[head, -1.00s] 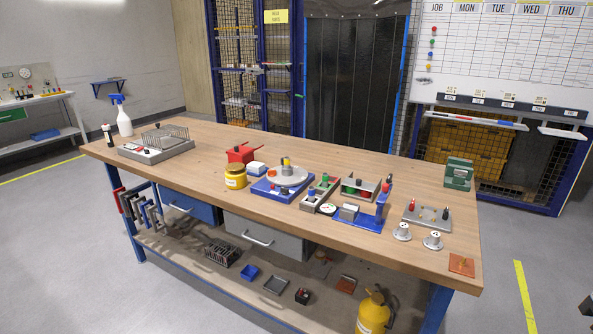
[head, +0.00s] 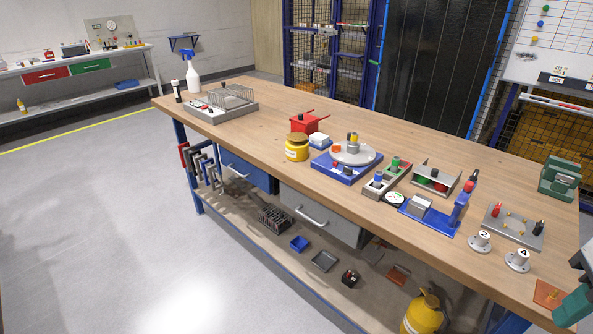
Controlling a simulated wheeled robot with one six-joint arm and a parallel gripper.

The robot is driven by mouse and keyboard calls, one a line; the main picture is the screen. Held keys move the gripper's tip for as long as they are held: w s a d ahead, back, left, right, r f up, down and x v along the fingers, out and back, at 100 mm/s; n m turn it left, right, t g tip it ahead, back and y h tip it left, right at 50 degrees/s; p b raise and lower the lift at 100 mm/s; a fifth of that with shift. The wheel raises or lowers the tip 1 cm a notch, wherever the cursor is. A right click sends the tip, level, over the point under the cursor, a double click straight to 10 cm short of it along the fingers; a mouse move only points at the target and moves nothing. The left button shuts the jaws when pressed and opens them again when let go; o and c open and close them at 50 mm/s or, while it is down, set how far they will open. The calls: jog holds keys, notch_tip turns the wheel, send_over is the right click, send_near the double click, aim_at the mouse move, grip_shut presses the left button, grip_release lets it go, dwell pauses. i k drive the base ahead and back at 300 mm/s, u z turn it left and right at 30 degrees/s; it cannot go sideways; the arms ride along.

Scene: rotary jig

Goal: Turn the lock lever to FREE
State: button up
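The rotary jig has a blue base (head: 323,165) and a round grey turntable (head: 368,155), and stands mid-bench. An orange piece (head: 336,149) and a grey-and-yellow piece (head: 352,144) sit on the turntable. A small red and dark part (head: 348,170) is at the base's front edge; it may be the lock lever, but it is too small to tell. Its setting and any FREE marking cannot be read. Only grey and teal parts of my arm show at the lower right edge, far from the jig. My gripper is not in view.
A yellow pot (head: 297,150), a red box (head: 305,123) and a white-and-blue block (head: 320,140) stand left of the jig. A grey block with coloured knobs (head: 376,188) and a blue fixture (head: 436,219) stand right.

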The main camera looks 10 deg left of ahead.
aim_at(347, 170)
jog(key=u, duration=0.5)
jog(key=k, duration=0.55)
jog(key=u, duration=0.5)
jog(key=i, duration=1.55)
jog(key=z, duration=0.25)
